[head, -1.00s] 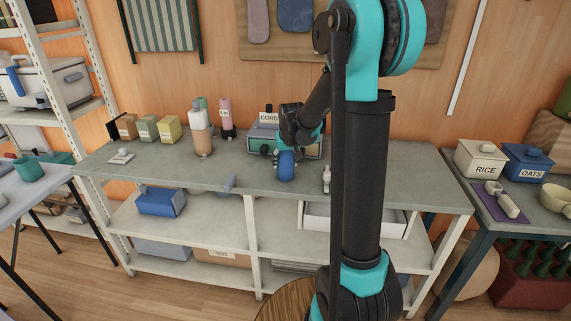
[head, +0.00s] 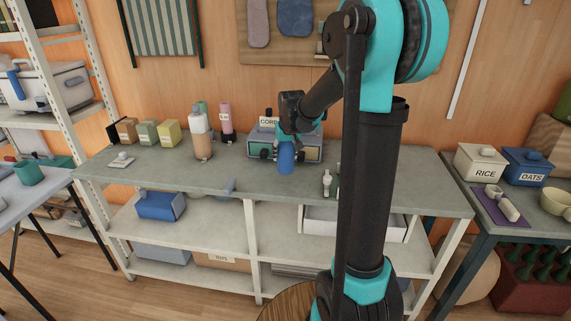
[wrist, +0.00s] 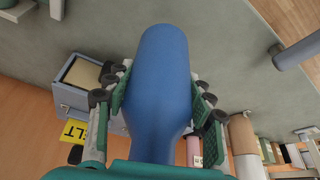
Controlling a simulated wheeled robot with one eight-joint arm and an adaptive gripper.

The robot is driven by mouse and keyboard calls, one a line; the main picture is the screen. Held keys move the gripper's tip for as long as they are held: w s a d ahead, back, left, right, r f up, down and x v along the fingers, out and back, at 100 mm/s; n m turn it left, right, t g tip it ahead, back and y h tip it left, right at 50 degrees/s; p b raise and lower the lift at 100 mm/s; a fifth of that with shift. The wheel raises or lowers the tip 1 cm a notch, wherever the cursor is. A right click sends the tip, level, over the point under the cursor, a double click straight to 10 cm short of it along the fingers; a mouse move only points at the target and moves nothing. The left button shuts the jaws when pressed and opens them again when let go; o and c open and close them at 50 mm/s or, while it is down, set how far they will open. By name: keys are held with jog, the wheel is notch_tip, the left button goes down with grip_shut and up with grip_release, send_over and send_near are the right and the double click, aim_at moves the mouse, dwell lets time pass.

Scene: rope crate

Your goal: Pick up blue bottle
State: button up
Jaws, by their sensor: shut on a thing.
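The blue bottle (head: 286,158) is at the front of the grey bench, right of centre, and looks roughly upright in the head view. My gripper (head: 288,143) is above it, shut on its upper part. In the wrist view the bottle (wrist: 160,75) fills the middle, with a finger of my gripper (wrist: 160,100) pressed on each side. Its top end is hidden by my gripper. I cannot tell whether its base touches the bench or hangs just above it.
A grey crate labelled CORD (head: 258,147) stands close behind the bottle. A tan bottle with a white top (head: 202,145) and a pink bottle (head: 226,117) stand left.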

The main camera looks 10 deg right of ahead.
notch_tip(320, 180, up, 15)
dwell(0.8)
